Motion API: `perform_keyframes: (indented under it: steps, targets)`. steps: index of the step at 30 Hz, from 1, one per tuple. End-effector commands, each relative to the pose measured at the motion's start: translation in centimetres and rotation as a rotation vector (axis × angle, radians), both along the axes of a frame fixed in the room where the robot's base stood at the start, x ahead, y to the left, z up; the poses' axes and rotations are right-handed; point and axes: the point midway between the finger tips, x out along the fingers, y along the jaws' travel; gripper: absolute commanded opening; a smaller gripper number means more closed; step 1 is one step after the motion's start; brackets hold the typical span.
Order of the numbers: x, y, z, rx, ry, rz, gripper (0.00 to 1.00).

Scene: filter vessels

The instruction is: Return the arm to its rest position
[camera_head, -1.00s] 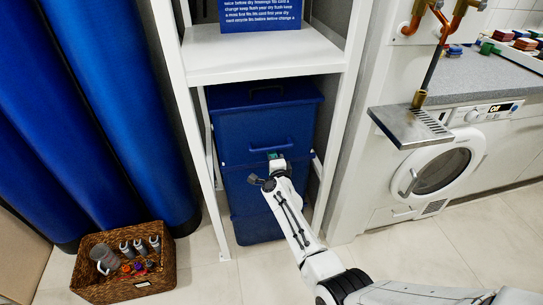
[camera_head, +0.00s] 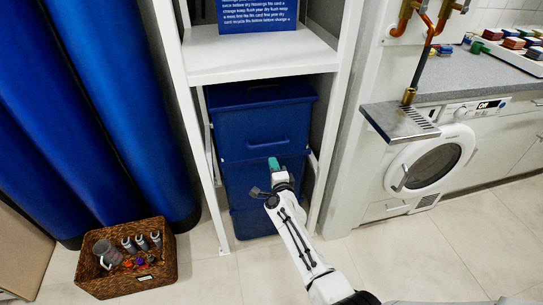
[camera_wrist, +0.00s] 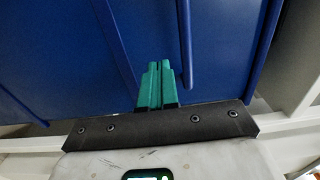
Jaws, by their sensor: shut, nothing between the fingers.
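My gripper (camera_head: 274,164) is at the end of my white arm, in front of the stack of blue bins (camera_head: 262,125) in the head view. In the wrist view its green fingers (camera_wrist: 157,85) are together with nothing between them, against a backdrop of blue bin front (camera_wrist: 215,45). I cannot tell whether the fingertips touch the bin. My arm is stretched forward from the bottom of the head view.
A white shelf frame (camera_head: 262,60) surrounds the bins, with a blue text card (camera_head: 258,15) on its shelf. A wicker basket (camera_head: 125,285) with bottles stands on the floor at left. A washing machine (camera_head: 437,160) and metal drip tray (camera_head: 400,122) are at right.

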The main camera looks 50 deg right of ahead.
Motion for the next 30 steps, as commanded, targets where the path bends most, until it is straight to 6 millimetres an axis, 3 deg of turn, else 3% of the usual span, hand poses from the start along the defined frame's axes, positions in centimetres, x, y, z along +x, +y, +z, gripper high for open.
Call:
perform_keyframes:
  steps: [6, 12, 24, 26, 30]
  targets:
    - [-3.1, 2.1, 0.3, -0.001, 0.003, 0.002, 0.00]
    - [-4.8, 3.2, 0.2, -0.001, 0.001, 0.000, 0.00]
    - [-5.2, 3.7, 0.1, -0.008, 0.008, 0.014, 0.00]
    - [-5.0, 4.4, 0.3, -0.028, 0.028, 0.052, 0.00]
    - [-4.7, 8.1, 1.1, -0.142, 0.146, 0.247, 0.00]
